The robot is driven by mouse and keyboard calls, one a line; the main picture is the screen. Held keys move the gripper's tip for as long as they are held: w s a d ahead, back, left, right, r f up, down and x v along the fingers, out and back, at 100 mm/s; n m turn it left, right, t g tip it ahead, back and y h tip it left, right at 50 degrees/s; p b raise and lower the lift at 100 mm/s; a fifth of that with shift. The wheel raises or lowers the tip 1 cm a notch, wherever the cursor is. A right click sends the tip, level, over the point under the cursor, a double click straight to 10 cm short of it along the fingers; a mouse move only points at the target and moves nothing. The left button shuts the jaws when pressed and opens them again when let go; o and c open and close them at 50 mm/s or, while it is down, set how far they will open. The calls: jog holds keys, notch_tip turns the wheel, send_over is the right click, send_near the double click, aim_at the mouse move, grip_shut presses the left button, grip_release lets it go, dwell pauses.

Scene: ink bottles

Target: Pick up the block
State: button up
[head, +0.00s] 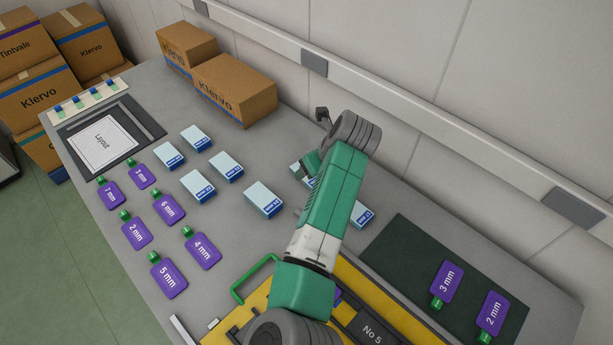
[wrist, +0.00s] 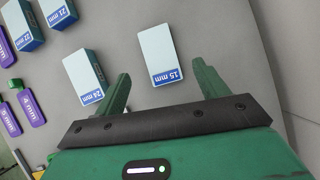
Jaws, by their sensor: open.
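The blocks are pale blue-white boxes with blue label bands. In the wrist view, a block labelled 15 mm (wrist: 158,52) lies ahead of my open gripper (wrist: 163,74), roughly in line with the gap between the fingertips. It appears apart from both fingers. A 24 mm block (wrist: 84,72) lies left of the left finger. Two more blocks, 22 mm (wrist: 27,24) and another (wrist: 57,11), sit at the upper left. In the head view, several blocks, including one near the middle (head: 263,200), lie on the grey table; my arm partly hides others, and the fingertips are unclear there.
Purple bottles with green caps (head: 168,278) lie left on the table (head: 110,248). A layout sheet (head: 104,143) and cardboard boxes (head: 236,88) are farther back. A yellow case (head: 235,322) with a green handle is in front. Two bottles lie on a dark mat (head: 405,255); a wall borders the right.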

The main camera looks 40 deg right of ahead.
jog(key=b+x, duration=0.2)
jog(key=x, duration=0.2)
jog(key=shift+s+f+b, duration=0.1)
jog(key=shift+f+b, duration=0.1)
jog(key=shift+b, duration=0.15)
jog(key=shift+w+f, duration=0.3)
jog(key=c, duration=1.1)
